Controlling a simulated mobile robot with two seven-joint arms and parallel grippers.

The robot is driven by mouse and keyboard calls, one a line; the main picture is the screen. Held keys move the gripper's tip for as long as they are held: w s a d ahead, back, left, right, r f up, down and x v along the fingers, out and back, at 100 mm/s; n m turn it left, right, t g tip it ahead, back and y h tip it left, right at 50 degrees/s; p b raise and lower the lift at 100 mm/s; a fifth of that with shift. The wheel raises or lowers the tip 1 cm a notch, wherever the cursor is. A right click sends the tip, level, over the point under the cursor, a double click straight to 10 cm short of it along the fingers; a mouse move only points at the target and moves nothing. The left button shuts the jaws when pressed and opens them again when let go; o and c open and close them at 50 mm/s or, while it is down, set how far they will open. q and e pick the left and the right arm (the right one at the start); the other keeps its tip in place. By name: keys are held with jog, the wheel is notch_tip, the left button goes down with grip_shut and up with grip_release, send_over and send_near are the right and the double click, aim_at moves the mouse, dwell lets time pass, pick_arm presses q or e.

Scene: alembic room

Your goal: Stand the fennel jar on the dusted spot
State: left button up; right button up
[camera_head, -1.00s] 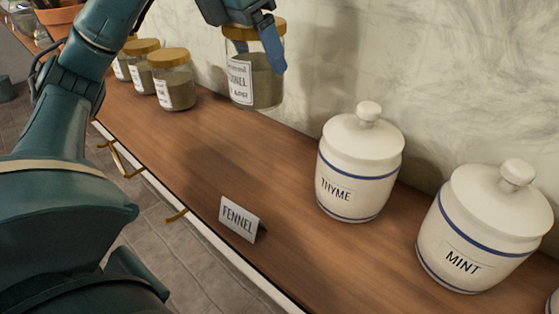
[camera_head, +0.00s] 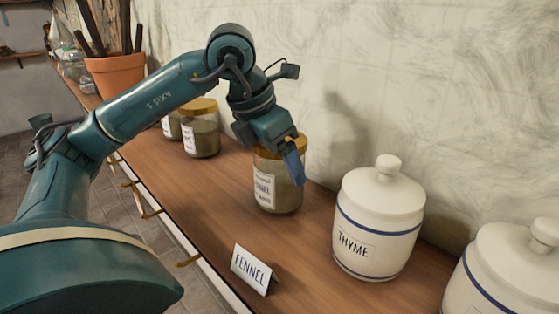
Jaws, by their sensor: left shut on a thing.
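The fennel jar (camera_head: 277,192) is clear glass with a tan lid, a white label and greenish-brown contents. It is upright, left of the thyme canister. My left gripper (camera_head: 284,152) is shut on it at the lid, with one blue finger down its right side. The other finger is hidden. The jar's base is at or just above the shelf (camera_head: 215,198); I cannot tell if it touches. A white FENNEL card (camera_head: 252,269) stands at the shelf's front edge. I cannot make out a distinct dusted spot. My right gripper is not in view.
White lidded canisters marked THYME (camera_head: 378,222) and, at the right edge, another one (camera_head: 507,275) stand to the right. Similar glass jars (camera_head: 201,134) stand behind on the left, near a terracotta pot (camera_head: 116,75). The wall bounds the shelf's back. Bare wood lies around the card.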

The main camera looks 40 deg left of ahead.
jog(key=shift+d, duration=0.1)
pick_arm(q)
jog(key=shift+f, duration=0.15)
jog(key=o, duration=1.1)
jog(key=shift+o, duration=0.2)
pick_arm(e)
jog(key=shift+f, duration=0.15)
pick_arm(q)
jog(key=shift+r, duration=0.25)
jog(key=p+v, duration=0.2)
jog(key=v, duration=0.9)
jog(key=shift+s+r, duration=0.1)
jog(key=shift+r, duration=0.1)
jog(key=shift+s+r, duration=0.15)
jog(key=shift+r, duration=0.05)
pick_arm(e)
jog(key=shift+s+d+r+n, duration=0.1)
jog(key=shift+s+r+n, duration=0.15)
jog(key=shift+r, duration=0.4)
